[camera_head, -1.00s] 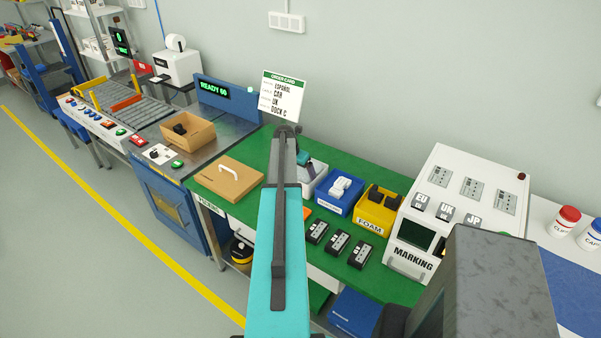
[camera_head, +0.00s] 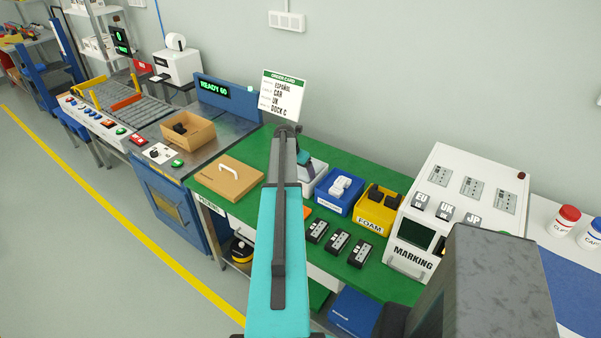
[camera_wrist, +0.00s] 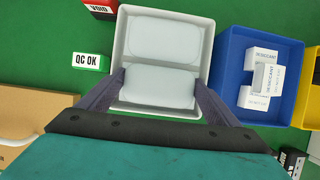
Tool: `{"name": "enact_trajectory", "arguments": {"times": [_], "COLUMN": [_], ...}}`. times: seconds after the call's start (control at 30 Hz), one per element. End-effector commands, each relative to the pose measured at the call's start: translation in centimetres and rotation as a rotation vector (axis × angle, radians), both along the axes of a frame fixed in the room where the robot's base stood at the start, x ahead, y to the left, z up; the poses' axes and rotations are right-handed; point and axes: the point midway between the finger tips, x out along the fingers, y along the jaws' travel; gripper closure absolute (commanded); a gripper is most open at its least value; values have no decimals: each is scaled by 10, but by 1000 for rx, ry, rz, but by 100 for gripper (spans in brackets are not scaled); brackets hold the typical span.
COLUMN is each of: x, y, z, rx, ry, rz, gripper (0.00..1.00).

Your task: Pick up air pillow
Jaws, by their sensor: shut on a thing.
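Two pale grey-blue air pillows lie in a light grey bin (camera_wrist: 208,44) in the wrist view. The nearer air pillow (camera_wrist: 157,86) is between the fingers of my gripper (camera_wrist: 158,84), which is shut on it. The farther air pillow (camera_wrist: 163,36) lies behind it in the same bin. In the head view my arm hides most of the bin (camera_head: 318,170) and the fingertips. I cannot tell whether the held pillow is lifted off the bin floor.
A blue bin (camera_wrist: 230,70) with desiccant boxes stands close to the right, then a yellow foam bin (camera_head: 370,221). A QC OK block (camera_wrist: 87,62) and a cardboard lid (camera_head: 227,180) are to the left. The marking machine (camera_head: 455,205) stands farther right.

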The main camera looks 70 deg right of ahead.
Motion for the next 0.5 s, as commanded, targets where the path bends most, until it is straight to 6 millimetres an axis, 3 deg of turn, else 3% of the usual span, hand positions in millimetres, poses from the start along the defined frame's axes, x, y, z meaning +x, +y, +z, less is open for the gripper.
{"name": "enact_trajectory", "arguments": {"times": [0.27,0.5], "x": [0,0], "y": [0,0], "z": [5,21], "rx": [-1,-2], "ry": [0,-1], "rz": [0,-1], "gripper": [36,36]}}
